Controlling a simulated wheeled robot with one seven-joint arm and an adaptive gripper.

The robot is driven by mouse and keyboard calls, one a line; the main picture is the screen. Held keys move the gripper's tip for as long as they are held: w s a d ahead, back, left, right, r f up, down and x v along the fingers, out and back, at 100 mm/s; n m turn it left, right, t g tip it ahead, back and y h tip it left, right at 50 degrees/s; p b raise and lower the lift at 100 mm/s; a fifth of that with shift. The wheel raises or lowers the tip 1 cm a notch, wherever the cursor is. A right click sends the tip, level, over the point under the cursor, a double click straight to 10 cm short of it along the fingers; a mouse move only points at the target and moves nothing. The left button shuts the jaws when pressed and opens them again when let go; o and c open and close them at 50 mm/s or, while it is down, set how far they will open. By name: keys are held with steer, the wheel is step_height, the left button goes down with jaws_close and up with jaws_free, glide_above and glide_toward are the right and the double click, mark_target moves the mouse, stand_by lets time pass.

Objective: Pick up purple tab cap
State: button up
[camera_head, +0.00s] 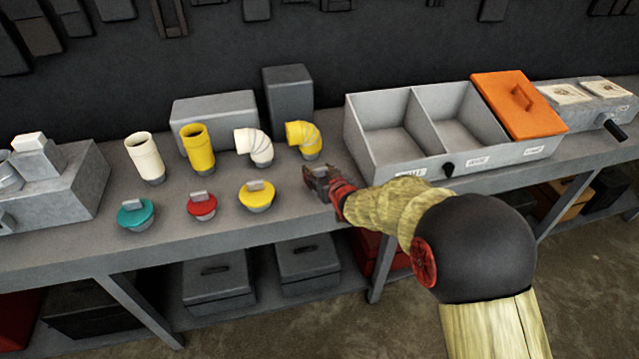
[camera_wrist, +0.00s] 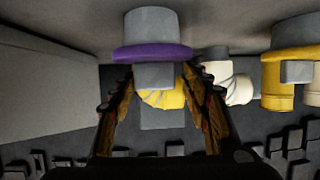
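The purple tab cap (camera_wrist: 152,52) shows in the wrist view at top centre, with a purple rim, a grey round body and a grey tab. My gripper (camera_wrist: 158,80) is open, with one finger on each side of the tab and visible gaps between. In the head view my gripper (camera_head: 322,182) is low over the bench, left of the grey divided bin. The purple cap is hidden behind the gripper and arm there.
Teal (camera_head: 136,213), red (camera_head: 202,205) and yellow (camera_head: 257,196) tab caps stand in a row to the left. A yellow elbow (camera_head: 304,138) and white elbow (camera_head: 254,146) stand behind. The grey divided bin (camera_head: 398,166), with an orange lid (camera_head: 519,105), is close on the right.

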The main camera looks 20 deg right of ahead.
steer(key=shift+s+f, duration=0.1)
steer(key=shift+f, duration=0.15)
steer(key=c, duration=0.8)
steer(key=shift+r, duration=0.1)
